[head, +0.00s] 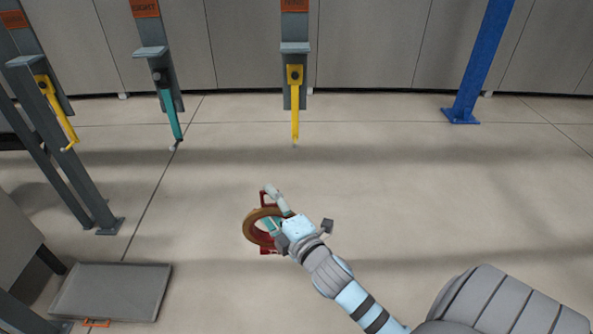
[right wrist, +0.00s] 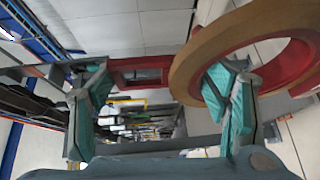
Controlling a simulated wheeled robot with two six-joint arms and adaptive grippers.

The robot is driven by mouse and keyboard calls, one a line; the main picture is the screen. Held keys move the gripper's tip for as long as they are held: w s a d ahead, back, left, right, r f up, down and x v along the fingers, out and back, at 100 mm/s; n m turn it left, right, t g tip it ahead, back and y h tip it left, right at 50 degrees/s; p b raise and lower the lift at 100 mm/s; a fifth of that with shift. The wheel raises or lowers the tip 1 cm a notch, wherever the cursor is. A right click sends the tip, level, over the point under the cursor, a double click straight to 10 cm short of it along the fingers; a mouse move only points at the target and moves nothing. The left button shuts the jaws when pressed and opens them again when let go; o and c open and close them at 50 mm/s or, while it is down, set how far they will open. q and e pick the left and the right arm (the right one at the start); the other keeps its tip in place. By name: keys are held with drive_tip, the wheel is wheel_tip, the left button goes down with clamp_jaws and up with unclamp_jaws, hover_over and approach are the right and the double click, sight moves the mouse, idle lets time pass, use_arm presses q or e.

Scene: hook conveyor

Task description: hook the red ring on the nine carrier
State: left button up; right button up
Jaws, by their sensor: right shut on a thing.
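The red ring has a brown outer band and red inside; in the head view the ring (head: 249,226) is at my right gripper (head: 270,208), below the carriers. In the right wrist view, a red frame piece (right wrist: 140,72) spans between the fingers of my right gripper (right wrist: 160,82), and the round ring (right wrist: 222,45) stands beside the right finger. The right gripper is shut on the ring piece. The nine carrier (head: 294,48) hangs at the top centre, with a yellow hook (head: 295,110) pointing down. The hook's tip is above the ring in the picture, clearly apart from it. My left gripper is out of view.
The eight carrier (head: 151,52) with a teal hook (head: 172,115) hangs to the left, and another carrier with a yellow hook (head: 58,115) is farther left. A blue post (head: 478,65) stands at right. A grey tray (head: 110,290) is at lower left. Floor around the ring is clear.

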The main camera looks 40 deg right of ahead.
drive_tip(key=d+r+m+g+h+p, duration=0.1)
drive_tip(key=d+r+m+h+p, duration=0.25)
drive_tip(key=d+r+h, duration=0.35)
drive_tip(key=w+d+f+y+b, duration=0.1)
drive_tip(key=w+d+f+b, duration=0.2)
drive_tip(key=w+d+b, duration=0.2)
drive_tip(key=w+d, duration=0.3)
drive_tip(key=w, duration=0.2)
drive_tip(key=shift+f+y, duration=0.2)
drive_tip(key=shift+y, duration=0.2)
idle(0.3)
idle(0.4)
drive_tip(key=o, duration=2)
drive_tip(key=shift+a, duration=0.1)
drive_tip(key=shift+o, duration=0.2)
drive_tip(key=shift+s+f, duration=0.1)
drive_tip(key=v, duration=1.2)
